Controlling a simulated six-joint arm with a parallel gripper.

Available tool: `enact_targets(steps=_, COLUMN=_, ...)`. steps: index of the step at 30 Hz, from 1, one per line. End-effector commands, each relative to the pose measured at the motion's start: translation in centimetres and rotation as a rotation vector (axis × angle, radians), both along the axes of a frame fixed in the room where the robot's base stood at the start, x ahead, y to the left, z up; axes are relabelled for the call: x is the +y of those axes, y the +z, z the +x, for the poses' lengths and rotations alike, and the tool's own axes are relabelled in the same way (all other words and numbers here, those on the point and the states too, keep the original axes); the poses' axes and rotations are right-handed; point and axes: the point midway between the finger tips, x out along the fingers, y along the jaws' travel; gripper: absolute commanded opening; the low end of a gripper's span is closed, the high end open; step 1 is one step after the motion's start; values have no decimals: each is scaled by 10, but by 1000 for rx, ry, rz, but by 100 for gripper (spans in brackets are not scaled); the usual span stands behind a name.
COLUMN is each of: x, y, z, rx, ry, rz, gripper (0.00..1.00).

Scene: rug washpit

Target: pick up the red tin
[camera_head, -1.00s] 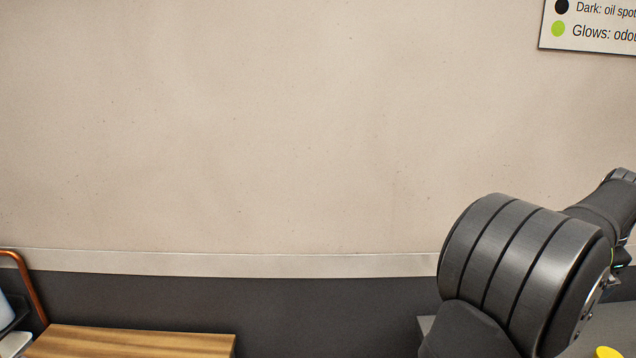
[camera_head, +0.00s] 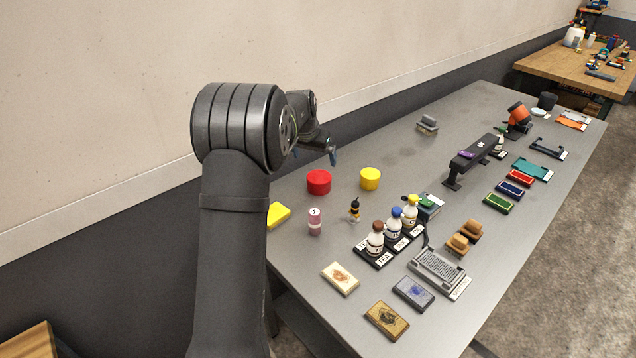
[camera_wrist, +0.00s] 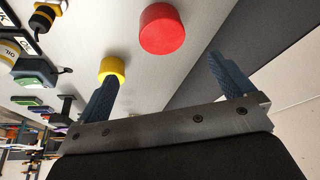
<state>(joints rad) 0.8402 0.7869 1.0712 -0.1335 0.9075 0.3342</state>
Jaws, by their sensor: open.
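The red tin (camera_head: 319,182) is a short round cylinder standing on the grey table, left of a yellow tin (camera_head: 370,178) in the head view. In the wrist view the red tin (camera_wrist: 162,29) shows ahead of the gap between my fingers, apart from them. My gripper (camera_head: 333,152) hangs above the table, behind the red tin in the head view. My gripper's blue fingers (camera_wrist: 166,80) are spread wide in the wrist view, with nothing between them. The left finger overlaps the yellow tin (camera_wrist: 112,67) in that view.
A pink bottle (camera_head: 315,222), a small dark bottle (camera_head: 355,210) and a yellow block (camera_head: 278,215) stand near the red tin. A black tray (camera_head: 383,258) holds capped bottles. The table (camera_head: 390,145) is clear behind the tins, towards the wall.

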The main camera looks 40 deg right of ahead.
Motion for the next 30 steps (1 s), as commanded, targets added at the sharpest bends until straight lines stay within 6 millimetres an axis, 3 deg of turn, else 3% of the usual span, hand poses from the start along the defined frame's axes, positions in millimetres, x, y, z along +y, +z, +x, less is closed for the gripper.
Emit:
enact_targets(steps=3, x=-9, y=-27, z=4, rx=2, ry=-1, rz=3, gripper=99)
enact_targets(steps=9, x=-22, y=-62, z=10, rx=0, ry=-3, rz=3, gripper=99)
enact_targets(steps=20, x=-30, y=-85, z=15, rx=0, ry=-3, rz=2, gripper=99)
enact_targets(steps=30, x=-41, y=-126, z=25, rx=-2, ry=-2, rz=2, gripper=99)
